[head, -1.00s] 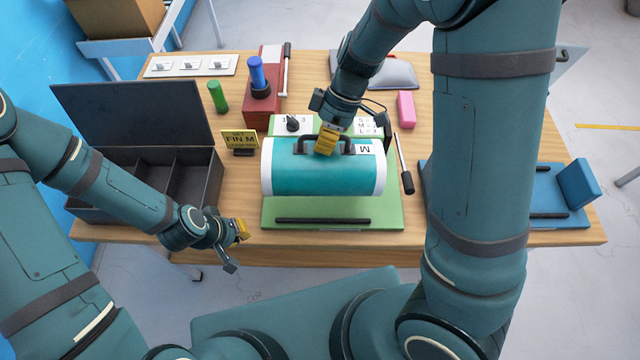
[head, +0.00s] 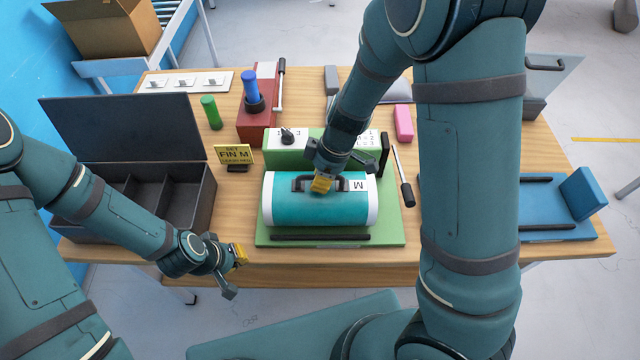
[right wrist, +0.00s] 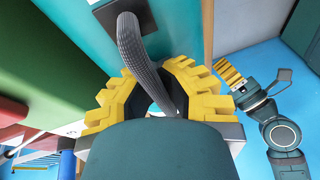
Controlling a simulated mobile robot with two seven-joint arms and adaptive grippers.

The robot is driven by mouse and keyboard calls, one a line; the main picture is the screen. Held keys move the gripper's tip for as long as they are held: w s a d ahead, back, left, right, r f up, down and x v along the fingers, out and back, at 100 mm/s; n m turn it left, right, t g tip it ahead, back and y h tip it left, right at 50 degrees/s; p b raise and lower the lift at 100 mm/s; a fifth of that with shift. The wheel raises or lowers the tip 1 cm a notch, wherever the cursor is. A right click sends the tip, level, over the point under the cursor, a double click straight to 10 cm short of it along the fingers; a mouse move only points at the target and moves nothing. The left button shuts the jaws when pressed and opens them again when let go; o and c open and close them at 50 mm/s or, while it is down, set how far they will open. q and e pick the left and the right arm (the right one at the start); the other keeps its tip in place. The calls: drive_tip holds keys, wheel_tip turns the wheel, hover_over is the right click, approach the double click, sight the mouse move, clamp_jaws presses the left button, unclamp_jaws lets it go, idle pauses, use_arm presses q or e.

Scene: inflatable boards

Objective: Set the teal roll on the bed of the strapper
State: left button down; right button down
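The teal roll (head: 318,208) has white ends, a black carry handle and an "M" label. It lies crosswise over the flat plate of a green machine (head: 385,238) and appears to rest on it. My right gripper (head: 321,185) is at the handle. In the right wrist view the handle (right wrist: 133,50) passes between the yellow finger pads, which seem to close on it. A blue machine (head: 548,200) with a flat bed, black bars and an upright block stands at the right. Which machine is the strapper is not marked. My left gripper (head: 237,272) is open and empty at the table's front edge.
A dark divided box (head: 190,215) with a raised lid stands at left. A yellow "FIN M" sign (head: 233,154), a red device (head: 258,125), a green cylinder (head: 211,112) and a pink block (head: 403,122) stand behind. A black-handled tool (head: 406,192) lies right of the roll.

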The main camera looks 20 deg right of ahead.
drive_tip(key=shift+f, duration=0.55)
drive_tip(key=shift+r, duration=0.1)
drive_tip(key=c, duration=1.1)
unclamp_jaws()
drive_tip(key=shift+c, duration=0.2)
drive_tip(key=p+v, duration=0.2)
drive_tip(key=v, duration=1)
